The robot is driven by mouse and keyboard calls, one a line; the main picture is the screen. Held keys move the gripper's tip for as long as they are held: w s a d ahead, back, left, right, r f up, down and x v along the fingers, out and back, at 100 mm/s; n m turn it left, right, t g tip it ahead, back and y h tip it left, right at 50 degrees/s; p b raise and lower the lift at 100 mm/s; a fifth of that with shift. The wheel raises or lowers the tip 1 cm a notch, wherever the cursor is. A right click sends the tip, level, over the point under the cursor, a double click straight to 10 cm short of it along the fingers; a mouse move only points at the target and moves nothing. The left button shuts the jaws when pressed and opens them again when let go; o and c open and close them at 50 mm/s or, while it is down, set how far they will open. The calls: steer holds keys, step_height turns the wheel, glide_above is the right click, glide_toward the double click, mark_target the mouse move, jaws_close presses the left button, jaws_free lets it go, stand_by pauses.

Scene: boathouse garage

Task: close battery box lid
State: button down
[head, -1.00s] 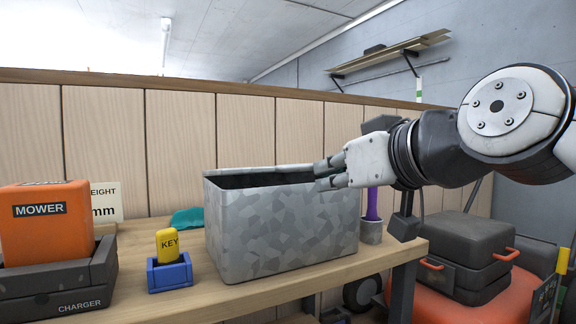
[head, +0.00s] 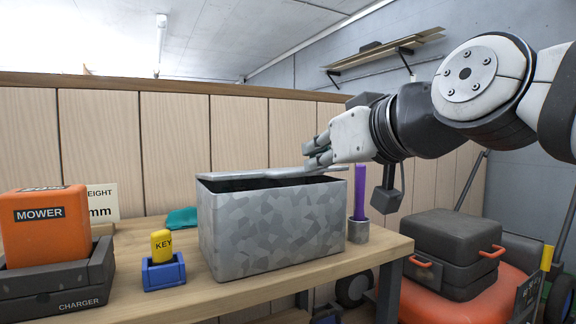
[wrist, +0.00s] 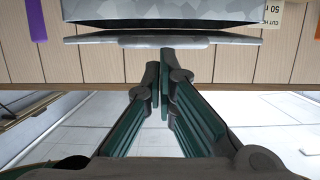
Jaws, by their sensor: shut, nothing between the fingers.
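The grey, camouflage-patterned box (head: 275,228) stands on the wooden workbench. Its grey lid (head: 235,175) shows almost edge-on above the rim, with a dark gap under it, so the box is partly open. In the wrist view, upside down, the lid (wrist: 100,40) is a thin plate beside the box (wrist: 200,10), with a dark opening between them. My gripper (head: 312,152) is shut and empty, just above the right part of the lid. The fingertips (wrist: 163,58) also show close to the lid's edge. I cannot tell whether they touch it.
A blue holder with a yellow key fob (head: 161,245) and an orange mower battery (head: 45,225) in its charger (head: 60,287) stand to the left. A purple object (head: 360,190) stands in a grey cup right of the box. A dark case (head: 453,252) sits farther right. A wooden partition (head: 105,150) stands behind.

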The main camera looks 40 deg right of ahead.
steer(key=s+a+f+p, duration=0.2)
steer(key=s+f, duration=0.2)
steer(key=s, duration=0.4)
steer(key=w+d+r+g+y+p, duration=0.2)
steer(key=w+r+g+p, duration=0.3)
steer(key=w+r+p, duration=1.45)
steer(key=s+f+g+p, duration=0.1)
steer(key=s+g+p, duration=0.6)
steer(key=p, duration=1.8)
step_height(320, 180, down, 13)
steer(key=d+t+b, duration=0.1)
steer(key=t+b, duration=0.1)
steer(key=b, duration=0.1)
steer(key=shift+w+f+t+y, duration=0.15)
steer(key=shift+f+t+y, duration=0.05)
steer(key=shift+t+y, duration=0.2)
